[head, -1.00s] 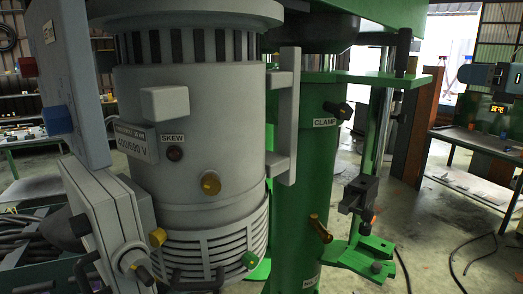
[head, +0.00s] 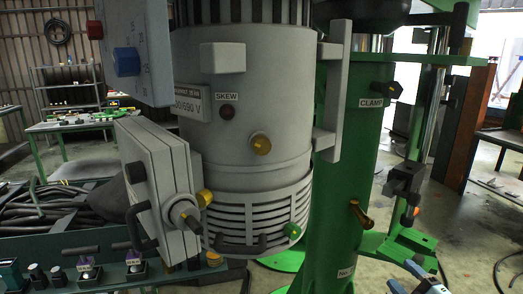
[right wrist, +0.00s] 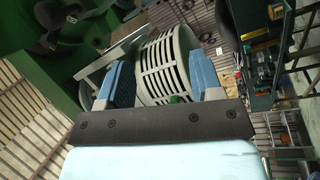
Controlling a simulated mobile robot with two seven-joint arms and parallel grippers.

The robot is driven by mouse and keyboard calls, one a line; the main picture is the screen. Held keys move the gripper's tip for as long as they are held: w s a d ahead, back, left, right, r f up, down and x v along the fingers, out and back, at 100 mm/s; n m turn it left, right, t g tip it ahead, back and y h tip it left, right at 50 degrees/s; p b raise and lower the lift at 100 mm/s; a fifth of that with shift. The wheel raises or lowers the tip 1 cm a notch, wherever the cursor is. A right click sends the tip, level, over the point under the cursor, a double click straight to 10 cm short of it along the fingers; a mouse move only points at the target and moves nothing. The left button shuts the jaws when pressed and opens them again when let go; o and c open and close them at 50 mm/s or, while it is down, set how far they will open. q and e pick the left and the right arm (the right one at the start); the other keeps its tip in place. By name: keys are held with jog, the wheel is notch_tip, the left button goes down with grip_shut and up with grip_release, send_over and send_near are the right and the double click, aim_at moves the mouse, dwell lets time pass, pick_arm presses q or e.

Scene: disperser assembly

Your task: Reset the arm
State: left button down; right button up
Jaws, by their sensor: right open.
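The disperser has a grey motor housing (head: 250,120) with a "SKEW" label and a slatted lower band, which also shows in the right wrist view (right wrist: 165,68). Behind it in the head view stands a green column (head: 350,190) labelled "CLAMP". My right gripper (head: 411,277) shows only its tips at the lower right edge of the head view. In the right wrist view its two blue fingers (right wrist: 160,82) are spread apart, with nothing seen held between them. The slatted band appears beyond the fingers. My left gripper is not in view.
A grey box with a knob (head: 165,190) juts from the motor's left side. A dark green bench (head: 60,253) with black cables and small switches stands at the lower left. A green bracket with a dark clamp block (head: 406,180) is at the right. Open floor lies farther right.

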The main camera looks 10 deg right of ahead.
jog(key=s+a+f+m+g+h+b, duration=0.1)
jog(key=s+a+f+m+g, duration=0.1)
jog(key=s+a+f+m, duration=0.45)
jog(key=s+a+f+m+g+h+b, duration=0.15)
jog(key=a+f, duration=0.25)
jog(key=f, duration=0.6)
jog(key=s+a+f+m+g+y+b, duration=0.15)
jog(key=s+a+f+m+g, duration=0.4)
jog(key=s+a+f, duration=0.75)
notch_tip(320, 180, up, 16)
jog(key=p, duration=1.6)
jog(key=shift+w+d+r+n+t, duration=0.2)
jog(key=shift+w+r+n+t, duration=0.1)
jog(key=shift+w+n, duration=0.15)
